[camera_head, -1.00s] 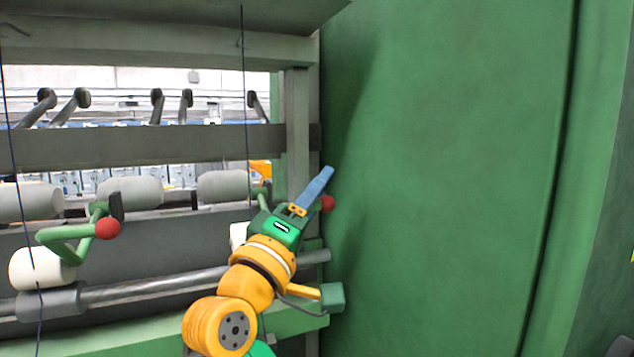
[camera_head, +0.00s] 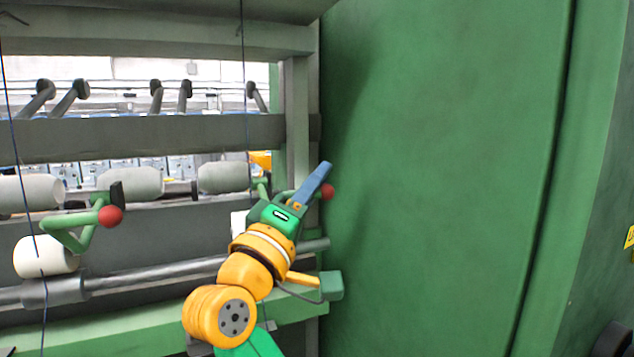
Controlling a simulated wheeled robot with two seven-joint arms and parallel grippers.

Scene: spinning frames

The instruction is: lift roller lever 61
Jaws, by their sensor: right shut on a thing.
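A green roller lever with a red ball knob (camera_head: 327,191) is at the right end of the spinning frame, mostly hidden behind my right gripper. My right gripper (camera_head: 308,190), with blue fingers on a green and yellow wrist, reaches up to it from below and is shut on the lever beside the red ball. Another green lever (camera_head: 75,222) with a red ball (camera_head: 110,216) stands at the left, apart from the gripper. No plate or number shows on either lever. My left gripper is not in view.
Pale rollers (camera_head: 130,183) run in a row behind the levers. A large green panel (camera_head: 450,170) closes off the right side, near my fingers. Dark yarns hang at the left and centre.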

